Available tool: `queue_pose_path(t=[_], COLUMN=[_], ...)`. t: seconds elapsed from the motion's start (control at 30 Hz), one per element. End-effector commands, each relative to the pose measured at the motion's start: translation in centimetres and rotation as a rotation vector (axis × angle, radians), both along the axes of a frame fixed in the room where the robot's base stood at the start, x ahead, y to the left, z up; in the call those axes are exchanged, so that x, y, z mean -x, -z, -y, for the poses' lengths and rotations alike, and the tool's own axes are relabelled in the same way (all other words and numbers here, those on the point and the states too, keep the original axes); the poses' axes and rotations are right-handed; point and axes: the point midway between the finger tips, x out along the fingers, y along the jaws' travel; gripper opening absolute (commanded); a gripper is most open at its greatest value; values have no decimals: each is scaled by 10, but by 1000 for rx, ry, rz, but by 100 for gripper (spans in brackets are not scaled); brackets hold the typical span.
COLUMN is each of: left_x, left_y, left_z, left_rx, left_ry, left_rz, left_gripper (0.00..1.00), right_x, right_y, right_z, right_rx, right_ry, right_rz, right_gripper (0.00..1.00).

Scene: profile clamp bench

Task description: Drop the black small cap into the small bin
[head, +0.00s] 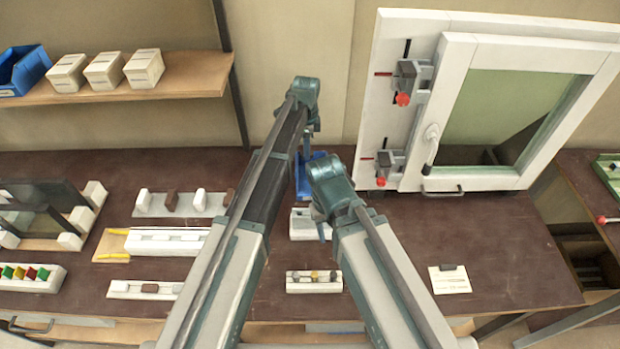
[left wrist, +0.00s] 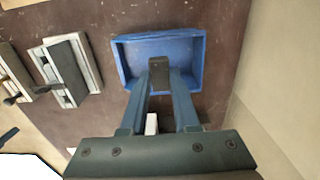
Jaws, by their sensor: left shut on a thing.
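The small blue bin (left wrist: 127,62) lies open under my left gripper in the left wrist view. In the head view the bin (head: 303,186) is partly hidden by my arms. My left gripper (left wrist: 159,80) is shut on a small dark piece, the black small cap (left wrist: 159,70), and holds it over the bin's inside. In the head view my left gripper (head: 311,135) hangs down behind the arm, and the cap cannot be made out there. My right gripper (head: 325,231) points down over the bench in the middle; its fingers are too hidden to judge.
A white window frame (head: 455,45) with red-tipped clamps (head: 402,98) stands at the back right. A white block with small knobs (head: 314,283) lies at the front. Several holders with caps lie left. A shelf (head: 190,75) with a blue bin (head: 22,72) and white boxes hangs upper left.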

Motion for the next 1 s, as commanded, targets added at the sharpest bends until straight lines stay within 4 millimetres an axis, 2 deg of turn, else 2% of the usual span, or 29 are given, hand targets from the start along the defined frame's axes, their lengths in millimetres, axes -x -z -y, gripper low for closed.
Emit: queue_pose_path(t=[0.03,0.33,0.7,0.73,0.9,1.0], left_x=[0,0,0,0,0,0], left_y=[10,43,46,46,46,46], left_z=[0,0,0,0,0,0], left_rx=[0,0,0,0,0,0], left_ry=[0,-1,-1,-1,-1,-1], left_rz=[0,0,0,0,0,0], left_gripper=[0,0,0,33,63,64], right_x=[0,0,0,0,0,0], right_y=[11,43,46,46,46,46], right_z=[0,0,0,0,0,0], right_rx=[0,0,0,0,0,0], right_ry=[0,2,2,2,2,2], right_rz=[0,0,0,0,0,0], right_gripper=[50,50,50,50,50,50])
